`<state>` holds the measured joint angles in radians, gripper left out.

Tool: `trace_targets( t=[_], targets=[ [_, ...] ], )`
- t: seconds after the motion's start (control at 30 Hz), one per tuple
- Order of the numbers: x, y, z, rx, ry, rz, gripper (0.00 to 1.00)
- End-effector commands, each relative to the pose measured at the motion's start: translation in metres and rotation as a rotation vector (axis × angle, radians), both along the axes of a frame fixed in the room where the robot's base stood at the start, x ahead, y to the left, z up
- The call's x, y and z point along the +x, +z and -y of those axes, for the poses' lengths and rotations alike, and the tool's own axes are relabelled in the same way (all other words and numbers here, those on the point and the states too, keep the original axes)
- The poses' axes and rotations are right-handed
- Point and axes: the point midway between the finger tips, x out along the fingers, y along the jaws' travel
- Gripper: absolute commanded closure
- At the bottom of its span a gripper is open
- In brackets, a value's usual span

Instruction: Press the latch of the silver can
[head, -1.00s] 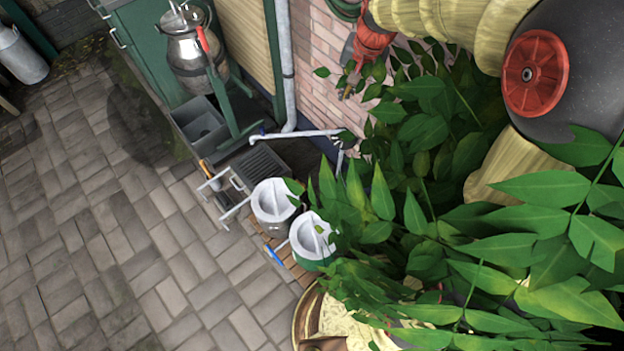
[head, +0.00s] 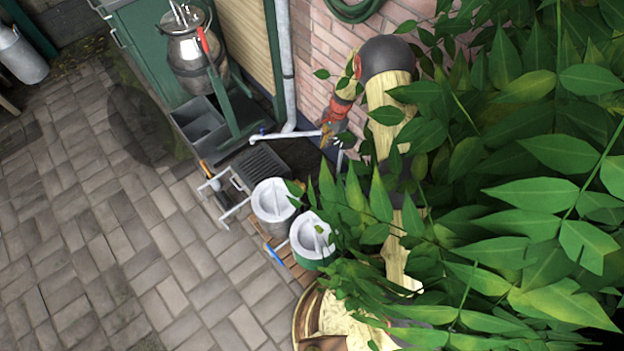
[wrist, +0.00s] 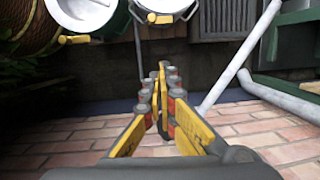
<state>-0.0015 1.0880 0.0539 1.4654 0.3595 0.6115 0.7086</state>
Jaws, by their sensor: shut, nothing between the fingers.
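The silver can (head: 270,217) stands by the wall with a pale lid. In the wrist view its lid (wrist: 160,4) is cut by the top edge, and a yellow tab (wrist: 160,18), which looks like its latch, sits on the near rim. My gripper (wrist: 163,68) is shut and empty, its yellow fingertips together below that tab in the picture and apart from it. In the head view my gripper (head: 326,132) is by the brick wall above the cans, partly behind leaves. The latch cannot be made out in the head view.
A green can (head: 318,262) with a similar lid (wrist: 88,10) stands beside the silver one. A grey pipe (wrist: 238,75) and a dark grate (wrist: 222,15) lie close to the gripper. Leaves (head: 450,190) cover the right side. Open paving (head: 120,250) is at left.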

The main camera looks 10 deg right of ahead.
Motion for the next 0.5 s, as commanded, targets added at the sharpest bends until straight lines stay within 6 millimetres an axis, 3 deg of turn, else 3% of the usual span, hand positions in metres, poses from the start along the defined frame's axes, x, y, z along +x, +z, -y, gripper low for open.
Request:
trace_targets(
  t=[0.03,0.1,0.2,0.33,0.5],
  targets=[
    [-0.005,-0.024,-0.001,0.001,-0.02,-0.02,1.0],
    [-0.01,-0.051,-0.001,0.002,-0.05,-0.04,1.0],
    [-0.016,-0.079,-0.002,0.002,-0.084,-0.06,1.0],
    [-0.021,-0.099,-0.003,0.003,-0.107,-0.074,1.0],
    [-0.023,-0.106,-0.003,0.002,-0.117,-0.08,1.0]
  ],
)
